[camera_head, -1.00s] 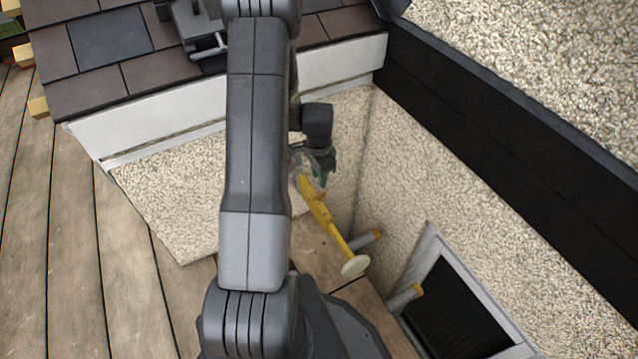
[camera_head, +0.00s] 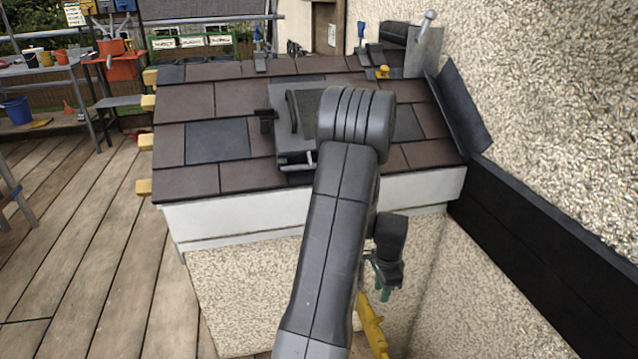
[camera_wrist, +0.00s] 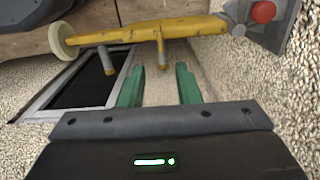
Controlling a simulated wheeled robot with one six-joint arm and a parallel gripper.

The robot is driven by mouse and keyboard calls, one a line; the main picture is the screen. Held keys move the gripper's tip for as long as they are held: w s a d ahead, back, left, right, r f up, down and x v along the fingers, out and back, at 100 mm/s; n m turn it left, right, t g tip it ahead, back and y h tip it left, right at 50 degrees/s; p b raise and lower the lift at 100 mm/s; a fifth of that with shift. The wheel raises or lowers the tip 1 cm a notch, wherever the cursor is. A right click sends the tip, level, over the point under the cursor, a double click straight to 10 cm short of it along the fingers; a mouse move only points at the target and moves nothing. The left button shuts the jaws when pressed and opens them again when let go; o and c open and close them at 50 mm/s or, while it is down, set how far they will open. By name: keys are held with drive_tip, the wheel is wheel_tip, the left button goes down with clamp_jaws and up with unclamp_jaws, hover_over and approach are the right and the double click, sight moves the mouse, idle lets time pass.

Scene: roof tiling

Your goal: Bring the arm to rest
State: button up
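My gripper (camera_wrist: 159,88) shows in the wrist view with its two green fingers apart and nothing between them. In the head view my gripper (camera_head: 384,284) hangs low beside my arm, in front of the pebbledash wall below the roof edge; the arm hides part of it. A yellow bar (camera_wrist: 150,34) with a pale round end crosses the wrist view beyond the fingertips. The yellow bar (camera_head: 371,325) also shows below the gripper in the head view. I cannot tell whether the gripper touches it.
The tiled roof (camera_head: 190,178) with a roof window (camera_head: 298,150) lies behind my arm. A dark band (camera_head: 540,225) runs along the right wall. A framed dark opening (camera_wrist: 90,82) is in the wall. Wooden decking (camera_head: 90,240) at left is clear. A workbench (camera_head: 40,70) stands back left.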

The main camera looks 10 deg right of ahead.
sight(377, 318)
wheel_tip(377, 318, down, 12)
drive_tip(key=b, duration=0.3)
drive_tip(key=shift+f, duration=0.15)
wheel_tip(377, 318, up, 14)
drive_tip(key=p, duration=0.4)
wheel_tip(377, 318, down, 14)
drive_tip(key=b, duration=0.4)
drive_tip(key=n, duration=0.5)
drive_tip(key=shift+p, duration=0.3)
drive_tip(key=n, duration=0.5)
drive_tip(key=shift+p, duration=0.4)
